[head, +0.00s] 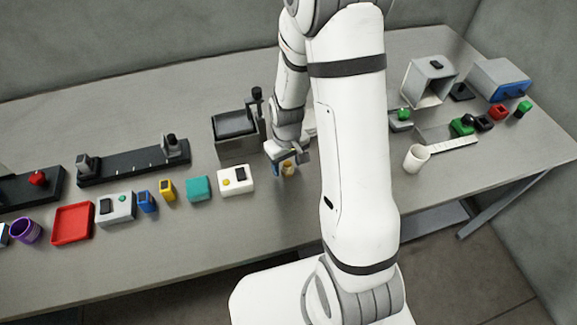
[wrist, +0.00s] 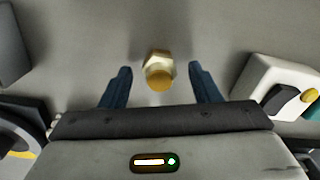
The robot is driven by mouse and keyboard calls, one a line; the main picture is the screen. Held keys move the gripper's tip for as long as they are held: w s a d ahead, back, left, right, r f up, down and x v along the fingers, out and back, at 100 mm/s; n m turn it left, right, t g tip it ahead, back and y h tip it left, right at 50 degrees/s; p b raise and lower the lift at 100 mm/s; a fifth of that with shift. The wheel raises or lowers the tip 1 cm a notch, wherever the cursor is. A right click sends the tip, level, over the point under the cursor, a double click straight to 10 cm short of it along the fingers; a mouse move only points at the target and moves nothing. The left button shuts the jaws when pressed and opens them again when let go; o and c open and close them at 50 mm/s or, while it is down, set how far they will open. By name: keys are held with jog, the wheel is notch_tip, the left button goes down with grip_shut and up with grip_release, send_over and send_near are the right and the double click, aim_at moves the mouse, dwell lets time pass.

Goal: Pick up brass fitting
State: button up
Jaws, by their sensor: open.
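The brass fitting (head: 288,168) is a small gold piece standing on the grey table, in the head view just below my gripper (head: 287,165). In the wrist view the brass fitting (wrist: 159,70) shows a hexagonal part and a round gold end. It lies between the two blue fingers of my gripper (wrist: 160,75), close to the level of their tips, with a gap on each side. My gripper is open and holds nothing. My arm hides part of the table behind it in the head view.
A white cup (head: 416,158) stands to the right. The table front edge is near.

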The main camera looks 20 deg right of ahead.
jog(key=shift+f, duration=0.15)
jog(key=shift+c, duration=0.6)
jog(key=c, duration=1)
jog(key=shift+o, duration=0.2)
